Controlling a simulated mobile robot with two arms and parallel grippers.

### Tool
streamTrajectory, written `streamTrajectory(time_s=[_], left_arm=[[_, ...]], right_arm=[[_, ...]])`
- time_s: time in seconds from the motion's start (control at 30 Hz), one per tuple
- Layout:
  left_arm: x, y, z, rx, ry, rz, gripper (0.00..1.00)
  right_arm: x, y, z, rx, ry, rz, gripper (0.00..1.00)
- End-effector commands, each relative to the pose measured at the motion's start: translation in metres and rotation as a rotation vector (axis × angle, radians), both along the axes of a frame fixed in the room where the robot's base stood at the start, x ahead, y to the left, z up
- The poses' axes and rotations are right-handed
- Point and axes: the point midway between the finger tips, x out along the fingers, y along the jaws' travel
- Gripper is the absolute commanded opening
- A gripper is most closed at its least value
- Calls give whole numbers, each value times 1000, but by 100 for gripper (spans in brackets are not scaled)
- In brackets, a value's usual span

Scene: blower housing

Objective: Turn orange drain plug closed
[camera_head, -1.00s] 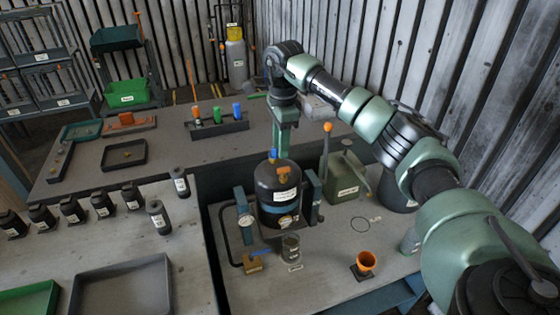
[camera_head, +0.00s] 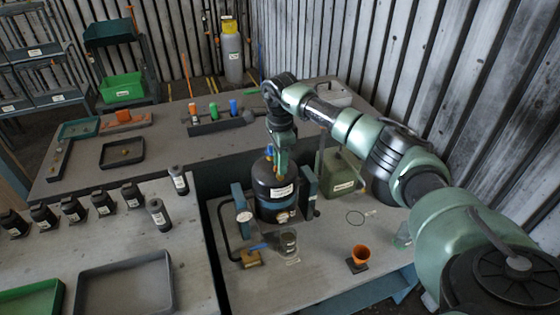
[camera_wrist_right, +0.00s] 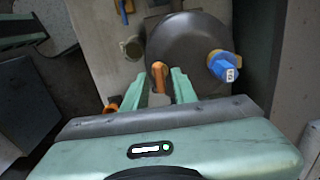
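The orange drain plug (camera_wrist_right: 160,76) is a small upright handle on top of the dark round housing (camera_wrist_right: 175,45). The housing also shows in the head view (camera_head: 274,190), with a white label on its side. My right gripper (camera_wrist_right: 162,84) points down over the housing, its two green fingers on either side of the plug. The fingers look apart, with gaps beside the plug. In the head view my right gripper (camera_head: 281,168) covers most of the plug. A blue plug (camera_wrist_right: 223,66) on a yellow base sits beside it on the housing. My left gripper is in neither view.
A green canister (camera_head: 343,173) stands right of the housing. A gauge post (camera_head: 241,207) stands close on the left.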

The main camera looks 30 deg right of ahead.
Motion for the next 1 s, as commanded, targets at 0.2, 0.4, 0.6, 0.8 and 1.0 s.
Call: streamTrajectory(time_s=[0.2, 0.4, 0.6, 0.8, 1.0], left_arm=[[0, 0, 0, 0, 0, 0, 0], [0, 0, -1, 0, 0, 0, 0], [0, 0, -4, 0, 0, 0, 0], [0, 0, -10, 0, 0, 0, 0], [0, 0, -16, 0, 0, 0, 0]], right_arm=[[0, 0, 0, 0, 0, 0, 0], [0, 0, 0, 0, -1, -15, 0], [1, 0, 0, -1, -2, -89, 0], [1, 0, 0, 0, -2, -234, 0], [1, 0, 0, 0, -3, -422, 0]])
